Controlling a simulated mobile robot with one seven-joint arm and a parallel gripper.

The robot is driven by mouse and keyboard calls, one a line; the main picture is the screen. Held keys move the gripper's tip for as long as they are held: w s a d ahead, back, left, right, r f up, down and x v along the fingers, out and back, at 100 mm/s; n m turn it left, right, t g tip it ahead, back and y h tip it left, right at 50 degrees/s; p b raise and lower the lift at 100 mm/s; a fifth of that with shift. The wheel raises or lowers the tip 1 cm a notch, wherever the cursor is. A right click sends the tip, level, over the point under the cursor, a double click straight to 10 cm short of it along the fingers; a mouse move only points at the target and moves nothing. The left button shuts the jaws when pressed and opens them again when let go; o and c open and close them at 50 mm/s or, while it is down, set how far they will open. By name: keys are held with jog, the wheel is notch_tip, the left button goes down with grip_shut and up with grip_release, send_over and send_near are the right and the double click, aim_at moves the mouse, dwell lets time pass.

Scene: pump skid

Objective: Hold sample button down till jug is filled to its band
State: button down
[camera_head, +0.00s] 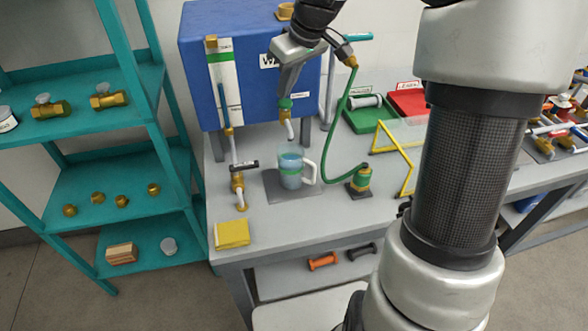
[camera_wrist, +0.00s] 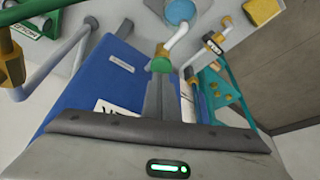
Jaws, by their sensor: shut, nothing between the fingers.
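The clear jug (camera_head: 290,180) stands upright on a dark mat under the spout (camera_head: 289,128) of the blue tank. It has a white handle on its right and a green band around its side. Light blue liquid shows in it, also in the wrist view (camera_wrist: 181,10); its exact level against the band is hard to read. My gripper (camera_head: 286,93) is shut and empty, pointing down. Its fingertips (camera_wrist: 159,78) are at the green sample button (camera_wrist: 161,65) on top of the spout valve, touching or nearly so. The fingers partly hide the button's top.
A blue tank (camera_head: 195,40) with a sight gauge stands behind. A brass valve (camera_head: 238,184) is left of the jug, and a green hose (camera_head: 334,130) runs to a brass fitting (camera_head: 361,177) on the right. A yellow cloth (camera_head: 232,234) lies at the front.

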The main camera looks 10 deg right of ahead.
jog(key=shift+r+p, duration=1.9)
jog(key=shift+r, duration=0.6)
jog(key=shift+s+r, duration=0.2)
jog(key=shift+s, duration=0.05)
jog(key=s+r+m+h+p, duration=0.1)
jog(key=s+r+m+p, duration=0.1)
jog(key=s, duration=1.2)
jog(key=s+r+m+t+h+p, duration=0.1)
jog(key=s+r+m, duration=0.3)
jog(key=s, duration=1.1)
jog(key=shift+r+t+p, duration=0.3)
jog(key=shift+r+p, duration=0.4)
jog(key=shift+p, duration=0.1)
